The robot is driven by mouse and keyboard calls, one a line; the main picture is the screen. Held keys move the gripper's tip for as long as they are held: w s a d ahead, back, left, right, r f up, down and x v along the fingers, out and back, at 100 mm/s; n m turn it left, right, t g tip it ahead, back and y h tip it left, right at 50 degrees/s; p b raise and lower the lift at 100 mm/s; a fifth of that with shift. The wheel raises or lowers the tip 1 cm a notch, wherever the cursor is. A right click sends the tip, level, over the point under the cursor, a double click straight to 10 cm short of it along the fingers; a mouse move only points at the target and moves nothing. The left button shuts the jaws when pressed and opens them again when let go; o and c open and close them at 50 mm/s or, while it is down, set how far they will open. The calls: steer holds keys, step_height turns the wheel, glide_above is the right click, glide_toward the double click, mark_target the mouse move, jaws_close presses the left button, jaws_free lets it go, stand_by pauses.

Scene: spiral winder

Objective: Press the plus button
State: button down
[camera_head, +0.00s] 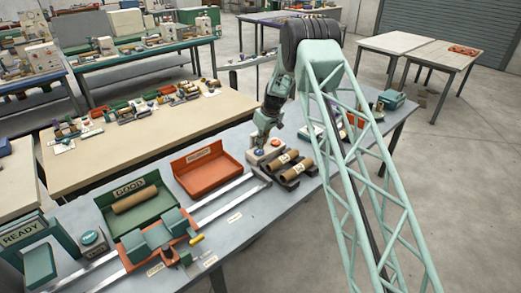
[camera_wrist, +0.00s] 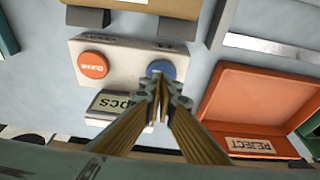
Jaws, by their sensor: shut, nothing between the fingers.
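A pale button box (camera_wrist: 118,55) stands on the grey-blue table. It carries an orange button (camera_wrist: 93,64) with unreadable lettering and a blue button (camera_wrist: 161,67). A small plate marked "pcs" (camera_wrist: 122,104) is fixed at its side. My gripper (camera_wrist: 160,92) is shut and empty, its fingertips over the blue button's edge and hiding part of it. I cannot tell whether they touch it, and no plus sign is readable. In the head view, my gripper (camera_head: 259,143) points down at the same box (camera_head: 267,156).
An orange REJECT tray (camera_head: 208,176) stands left of the box, then a green GOOD tray (camera_head: 152,216) holding a brown tube. Two brown tubes (camera_head: 290,165) lie in dark holders close to the box. Metal rails (camera_head: 225,200) run along the table (camera_head: 270,215).

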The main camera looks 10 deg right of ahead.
steer(key=v, duration=1.1)
steer(key=shift+w+b, duration=0.3)
steer(key=shift+r, duration=0.15)
stand_by(0.4)
steer(key=s+a+r+m+b, duration=0.1)
steer(key=s+r, duration=0.6)
steer(key=r, duration=0.3)
steer(key=s+a+r+b, duration=0.1)
steer(key=s+r, duration=0.6)
steer(key=r, duration=0.2)
steer(key=s+r+m+b, duration=0.1)
steer(key=s+r, duration=0.5)
steer(key=s, duration=0.4)
steer(key=s+r+m+b, duration=0.1)
steer(key=s+r+b, duration=0.1)
steer(key=s+r, duration=0.6)
steer(key=s+r+m+h+b, duration=0.1)
steer(key=s+b, duration=0.1)
steer(key=s, duration=2.1)
steer(key=s+f+m+b, duration=0.1)
steer(key=s+f, duration=0.2)
steer(key=s, duration=0.8)
steer(key=s+f+m+t+b, duration=0.1)
steer(key=s+f, duration=0.2)
steer(key=s, duration=0.9)
steer(key=shift+s+h, duration=0.2)
steer(key=shift+h, duration=0.1)
